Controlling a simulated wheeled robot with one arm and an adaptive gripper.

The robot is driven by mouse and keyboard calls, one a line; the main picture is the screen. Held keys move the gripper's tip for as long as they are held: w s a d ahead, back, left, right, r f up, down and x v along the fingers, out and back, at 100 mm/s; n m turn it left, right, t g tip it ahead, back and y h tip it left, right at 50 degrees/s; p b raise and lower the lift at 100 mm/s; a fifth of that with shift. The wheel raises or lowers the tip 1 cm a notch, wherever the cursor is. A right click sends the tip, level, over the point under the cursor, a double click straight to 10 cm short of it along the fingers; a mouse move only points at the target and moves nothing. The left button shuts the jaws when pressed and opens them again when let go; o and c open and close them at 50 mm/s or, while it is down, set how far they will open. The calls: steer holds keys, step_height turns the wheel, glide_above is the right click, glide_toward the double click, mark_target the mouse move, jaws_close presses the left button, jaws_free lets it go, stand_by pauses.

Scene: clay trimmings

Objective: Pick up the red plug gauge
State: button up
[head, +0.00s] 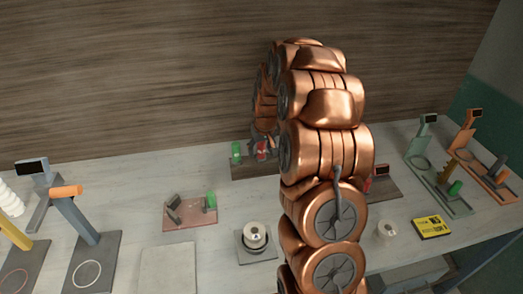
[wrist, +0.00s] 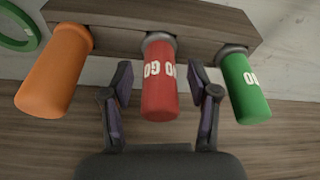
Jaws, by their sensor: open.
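The red plug gauge (wrist: 160,82) is a red cylinder with white lettering and a grey collar at its far end, in the wooden rack (wrist: 135,20). My gripper (wrist: 162,90) is open in the wrist view, with one dark finger on each side of the red gauge. A gap shows between each finger and the gauge. In the head view the red gauge (head: 261,149) stands at the back of the bench, partly hidden by my arm and gripper.
An orange gauge (wrist: 55,72) and a green gauge (wrist: 243,86) stand in the same rack, close outside the fingers. A green ring (wrist: 20,30) lies nearby. In the head view, a wooden wall (head: 130,80) is right behind the rack.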

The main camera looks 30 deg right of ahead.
steer(key=shift+c, duration=0.2)
jaws_close()
stand_by(0.4)
